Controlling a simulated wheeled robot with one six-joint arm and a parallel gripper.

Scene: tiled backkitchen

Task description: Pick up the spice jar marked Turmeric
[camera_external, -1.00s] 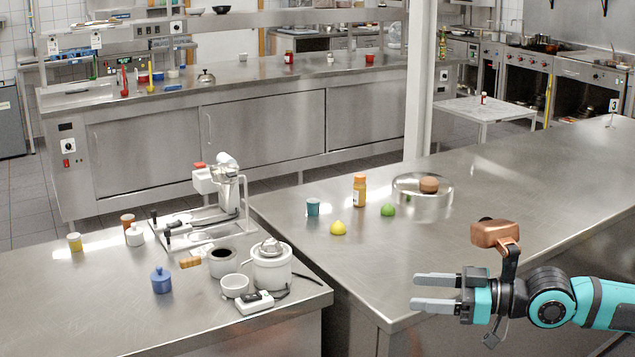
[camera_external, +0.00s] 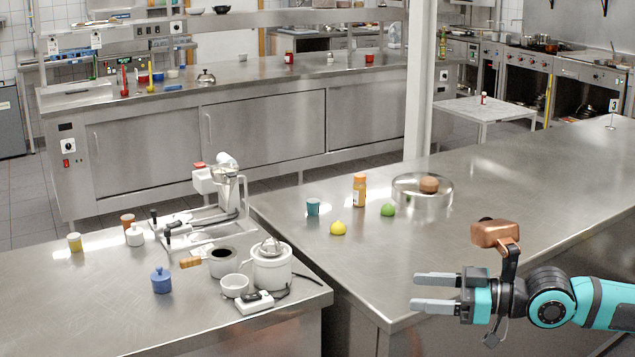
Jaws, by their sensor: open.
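An orange jar (camera_external: 359,190) with a pale label stands upright on the right steel counter (camera_external: 440,240); its label is too small to read. A small yellow jar (camera_external: 75,242) stands at the left of the left counter. A small red jar (camera_external: 483,98) stands on the pale side table. I cannot tell from the labels which one is Turmeric. My gripper (camera_external: 416,291) is open and empty over the front of the right counter, its fingers pointing left. It is well apart from the orange jar, in front of it and to the right.
Near the orange jar are a teal cup (camera_external: 313,207), a yellow lemon (camera_external: 338,228), a green lime (camera_external: 387,210) and a round steel pan (camera_external: 420,203) holding a brown item. The left counter holds a juicer (camera_external: 271,268) and pots. The counter between my gripper and the lemon is clear.

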